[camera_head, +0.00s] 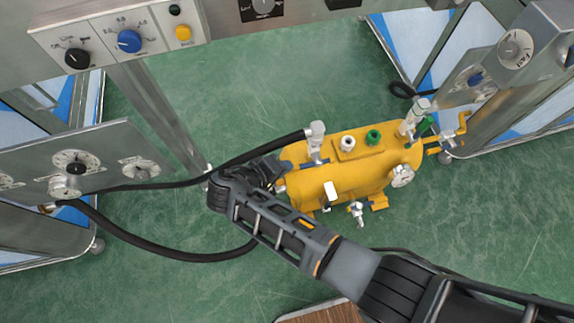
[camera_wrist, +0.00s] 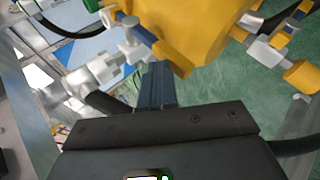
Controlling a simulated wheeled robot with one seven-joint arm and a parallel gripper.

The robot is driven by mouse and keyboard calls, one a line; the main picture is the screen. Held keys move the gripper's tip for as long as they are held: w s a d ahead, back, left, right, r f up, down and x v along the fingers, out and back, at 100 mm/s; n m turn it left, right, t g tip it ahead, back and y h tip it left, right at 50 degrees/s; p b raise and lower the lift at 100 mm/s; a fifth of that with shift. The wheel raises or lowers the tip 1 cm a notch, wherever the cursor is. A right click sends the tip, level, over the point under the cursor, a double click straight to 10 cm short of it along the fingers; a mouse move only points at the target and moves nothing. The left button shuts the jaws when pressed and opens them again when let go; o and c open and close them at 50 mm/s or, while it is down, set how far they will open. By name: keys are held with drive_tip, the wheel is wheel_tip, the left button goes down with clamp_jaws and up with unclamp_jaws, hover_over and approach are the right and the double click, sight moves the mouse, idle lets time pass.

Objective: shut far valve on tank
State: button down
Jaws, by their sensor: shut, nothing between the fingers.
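The yellow tank (camera_head: 335,180) lies on its side on the floor. A valve (camera_head: 316,143) with a blue handle (camera_head: 313,163) stands at its left end, joined to a black hose. Another green-handled valve (camera_head: 418,115) stands at the far right end, and a small valve (camera_head: 357,212) is on the near side. My gripper (camera_head: 279,168) is at the tank's left end, shut and empty. In the wrist view its fingertips (camera_wrist: 158,67) are just beside a blue handle (camera_wrist: 138,31) and the tank (camera_wrist: 190,30). I cannot tell whether they touch.
A black hose (camera_head: 235,163) runs left to a grey panel (camera_head: 110,160) with gauges. A control box (camera_head: 130,38) with knobs is at the upper left. A steel frame stands right. The green floor (camera_head: 240,90) behind the tank is clear.

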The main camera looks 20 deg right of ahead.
drive_tip(key=shift+s+a+f+b, duration=0.15)
drive_tip(key=shift+f+b, duration=0.15)
drive_tip(key=shift+f, duration=0.25)
